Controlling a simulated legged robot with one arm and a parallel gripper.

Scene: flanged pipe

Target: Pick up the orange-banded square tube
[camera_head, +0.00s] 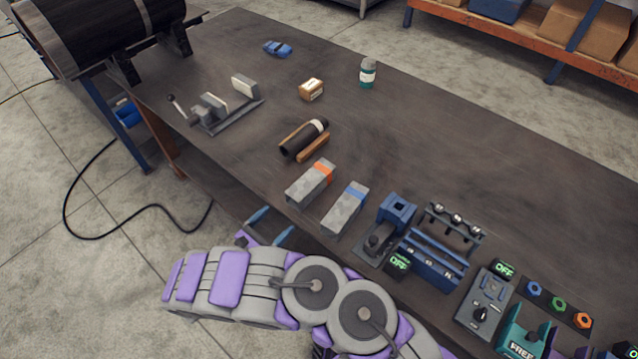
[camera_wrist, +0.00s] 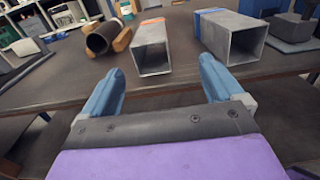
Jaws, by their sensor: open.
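The orange-banded square tube (camera_head: 311,184) is grey and lies on the dark workbench, its orange band near the far end. In the wrist view the same tube (camera_wrist: 151,50) shows its hollow square end facing me. My gripper (camera_wrist: 160,72) is open and empty, its blue fingers apart, short of the tube and at the bench's near edge. In the head view my gripper (camera_head: 270,228) is beside the bench edge, left of and nearer than the tube, partly hidden by my arm.
A blue-banded square tube (camera_head: 345,208) lies right of the orange-banded one. A dark round pipe (camera_head: 304,140) on a wooden cradle lies beyond it. A clamp vise (camera_head: 222,108) stands farther left. Control boxes (camera_head: 486,298) crowd the right.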

